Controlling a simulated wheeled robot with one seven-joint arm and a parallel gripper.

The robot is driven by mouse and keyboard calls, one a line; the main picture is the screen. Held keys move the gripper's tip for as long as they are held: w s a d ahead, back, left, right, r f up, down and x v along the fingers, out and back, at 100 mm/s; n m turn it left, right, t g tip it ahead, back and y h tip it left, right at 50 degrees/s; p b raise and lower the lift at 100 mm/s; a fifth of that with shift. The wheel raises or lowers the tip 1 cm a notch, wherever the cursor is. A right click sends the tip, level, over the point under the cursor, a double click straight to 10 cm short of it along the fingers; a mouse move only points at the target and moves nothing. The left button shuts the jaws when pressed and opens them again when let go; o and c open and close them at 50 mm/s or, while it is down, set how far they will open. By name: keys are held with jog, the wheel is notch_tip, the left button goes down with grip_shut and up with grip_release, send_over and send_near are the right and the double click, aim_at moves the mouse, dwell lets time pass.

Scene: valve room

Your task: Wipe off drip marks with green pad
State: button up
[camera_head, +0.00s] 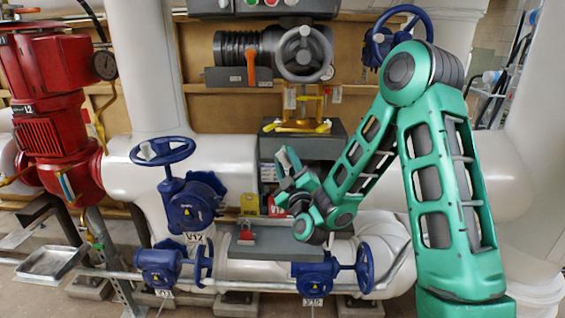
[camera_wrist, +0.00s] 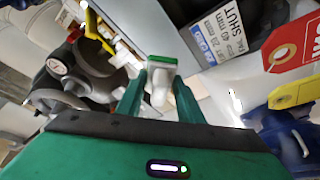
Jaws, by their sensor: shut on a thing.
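My gripper (camera_wrist: 160,84) is shut on the white handle of the green pad (camera_wrist: 162,61), with one green finger on each side. The pad's green face shows at the far end of the handle, in front of a grey surface in the wrist view. In the head view my gripper (camera_head: 288,162) is small and in front of the grey box (camera_head: 325,145) at the middle; the pad cannot be made out there. I cannot make out any drip marks in either view. Whether the pad touches a surface is unclear.
Blue valves (camera_head: 190,205) stand left of my gripper, with more low in front. A red pump (camera_head: 50,110) is at the left. Red (camera_wrist: 294,48) and yellow (camera_wrist: 295,93) tags hang close on the right in the wrist view. A metal tray (camera_head: 50,262) lies at lower left.

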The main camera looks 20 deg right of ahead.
jog(key=shift+s, duration=0.1)
jog(key=shift+s+a, duration=0.25)
jog(key=shift+s, duration=0.4)
jog(key=shift+s+a, duration=0.2)
jog(key=shift+s, duration=0.45)
